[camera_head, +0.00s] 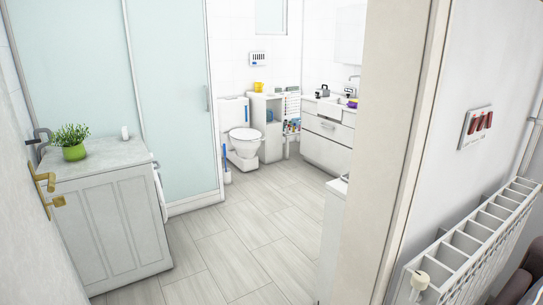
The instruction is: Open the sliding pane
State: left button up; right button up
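The sliding pane (173,97) is pale blue-green frosted glass in a white frame. It stands at the left back of the bathroom, beside a second similar panel (75,70) further left. A vertical handle (207,98) sits near the pane's right edge. The pane's lower left part is partly behind a white cabinet. The pane looks shut, with no gap seen at its right edge. Neither of my grippers is in view.
A white cabinet (115,215) with a potted plant (71,142) stands at the left, near a door with a brass handle (43,186). The doorway frame (385,150) and a radiator (470,240) are at right. The tiled floor (240,230) between is clear. A toilet (243,140) stands behind.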

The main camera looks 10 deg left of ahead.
aim_at(167, 41)
jog(key=i+j+u, duration=0.25)
jog(key=i+u, duration=0.2)
jog(key=i, duration=0.75)
jog(key=i+l+u, duration=0.15)
jog(key=i+u, duration=0.25)
jog(key=i, duration=0.75)
